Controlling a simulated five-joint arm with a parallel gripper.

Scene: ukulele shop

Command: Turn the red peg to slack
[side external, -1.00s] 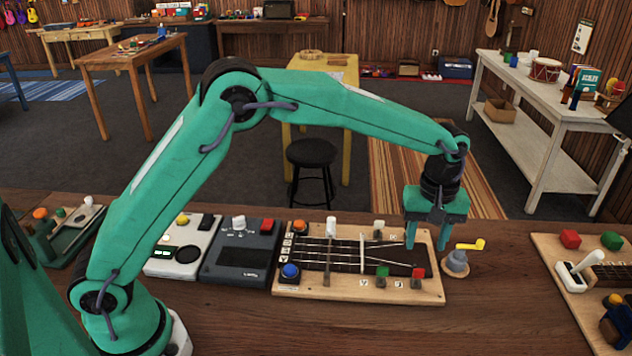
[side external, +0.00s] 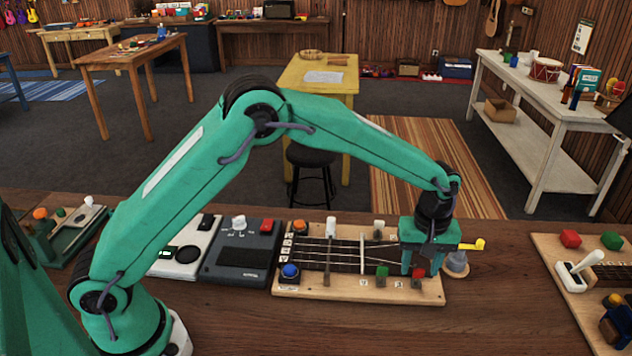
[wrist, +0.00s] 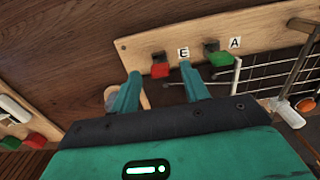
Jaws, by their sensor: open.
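The red peg (side external: 417,271) is at the front right corner of the wooden peg board (side external: 330,291). In the wrist view the red peg (wrist: 160,70) has a dark base beside the letter E tile (wrist: 183,53). My gripper (side external: 420,268) is open and points down at the board. In the wrist view my gripper (wrist: 160,74) has one finger to either side of the red peg, with gaps between. Whether the fingertips are level with the peg cannot be told. The green peg (wrist: 216,57) stands next to the A tile (wrist: 235,43), just right of the right finger.
A yellow-handled crank (side external: 472,246) on a grey post stands close to the board's right end. A blue button (side external: 290,271) and a white-capped lever (side external: 330,228) sit on the board's left part. Strings (side external: 345,257) run along its middle. Bare table lies in front.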

